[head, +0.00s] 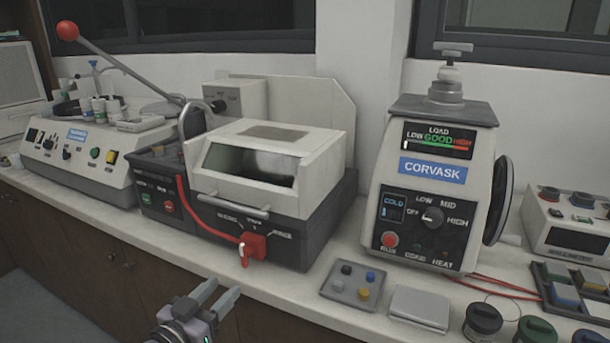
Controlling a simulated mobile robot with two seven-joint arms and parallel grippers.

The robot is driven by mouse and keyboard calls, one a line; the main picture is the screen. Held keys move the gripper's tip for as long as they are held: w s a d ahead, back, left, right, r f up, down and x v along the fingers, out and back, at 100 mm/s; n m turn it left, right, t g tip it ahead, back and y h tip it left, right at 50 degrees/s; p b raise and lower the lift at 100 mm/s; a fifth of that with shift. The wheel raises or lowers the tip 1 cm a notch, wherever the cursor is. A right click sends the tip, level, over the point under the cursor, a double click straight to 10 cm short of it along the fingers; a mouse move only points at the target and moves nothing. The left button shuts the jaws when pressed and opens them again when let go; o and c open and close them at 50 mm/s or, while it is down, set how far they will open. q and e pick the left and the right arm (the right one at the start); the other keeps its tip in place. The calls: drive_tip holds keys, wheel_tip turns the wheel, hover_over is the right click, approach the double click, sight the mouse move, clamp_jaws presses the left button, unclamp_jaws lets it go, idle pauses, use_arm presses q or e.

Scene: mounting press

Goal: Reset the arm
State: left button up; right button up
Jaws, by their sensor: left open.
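My left gripper (214,300) shows at the bottom of the head view, in front of the counter's front edge. Its two grey fingers are apart and nothing is between them. It touches nothing that I can see. My right gripper is not in view. The mounting press (432,185), marked CORVASK, stands upright on the counter right of centre. It has a load gauge, a heat knob (432,217), a red button (389,240) and a handwheel (497,201) on its right side. My gripper is well to the left of the press and apart from it.
A cutting machine (265,190) with a clear-windowed hood and red lever (251,246) stands behind my gripper. A long red-knobbed lever (125,68) rises at the left. A small tray with coloured buttons (353,287), a grey box (419,309) and dark jars (483,322) line the counter's front.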

use_arm(q)
drive_tip(key=s+f+g+y+p, duration=0.1)
drive_tip(key=s+f+g, duration=0.2)
drive_tip(key=s+f, duration=0.5)
drive_tip(key=s+f+n+g+y+p, duration=0.1)
drive_tip(key=s+f+g+y, duration=0.1)
drive_tip(key=s+f, duration=0.7)
drive_tip(key=s+g, duration=0.1)
drive_tip(key=s, duration=0.5)
drive_tip(key=shift+s+d+f+y, duration=0.2)
drive_tip(key=shift+s+d+y, duration=0.1)
drive_tip(key=shift+s+d, duration=0.1)
drive_tip(key=shift+c, duration=0.3)
idle(1.9)
